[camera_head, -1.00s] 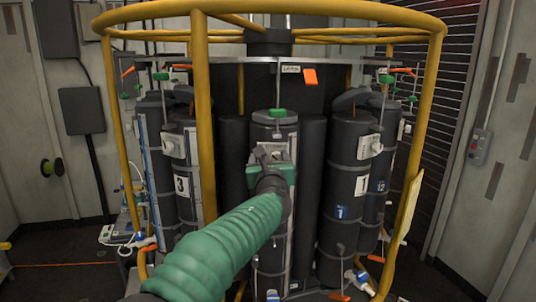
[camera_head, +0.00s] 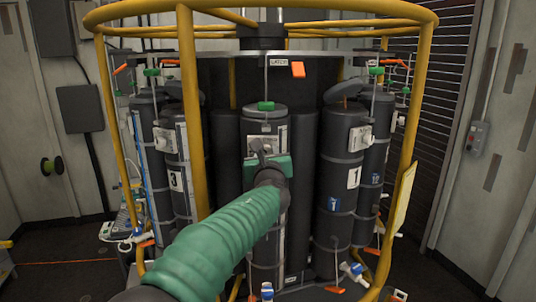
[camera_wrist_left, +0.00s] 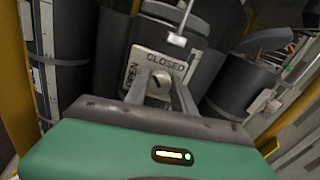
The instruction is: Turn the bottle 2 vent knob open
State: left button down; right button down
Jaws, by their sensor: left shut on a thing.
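The middle black bottle (camera_head: 267,225) stands between the bottles marked 3 (camera_head: 175,180) and 1 (camera_head: 353,178); my gripper hides any number on it. Its white vent plate (camera_wrist_left: 178,66) reads CLOSED along the top and OPEN on the left side in the wrist view. A small round slotted vent knob (camera_wrist_left: 158,80) sits at the plate's lower part, between my fingers. My left gripper (camera_wrist_left: 160,92) is shut on this knob. In the head view the left gripper (camera_head: 261,152) reaches the upper front of the middle bottle. My right gripper is not in view.
A yellow tubular cage (camera_head: 192,120) surrounds the bottles, with one upright left of my arm. An orange tag (camera_head: 298,69) is by the LATCH label (camera_head: 279,63). Blue-and-white valves (camera_head: 354,272) are low at right.

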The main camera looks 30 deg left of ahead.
pick_arm(q)
jog(key=shift+a+f+n+b, duration=0.1)
jog(key=shift+f+n+b, duration=0.1)
jog(key=shift+n+b, duration=0.3)
jog(key=n+b, duration=0.3)
jog(key=shift+f, duration=0.1)
jog(key=shift+n+b, duration=0.9)
jog(key=n+b, duration=0.3)
jog(key=n, duration=0.1)
jog(key=shift+n, duration=0.3)
jog(key=shift+n+b, duration=0.95)
jog(key=shift+n, duration=0.85)
jog(key=c, duration=1.4)
grip_release()
jog(key=shift+c, duration=0.2)
jog(key=o, duration=0.4)
jog(key=shift+a, duration=0.15)
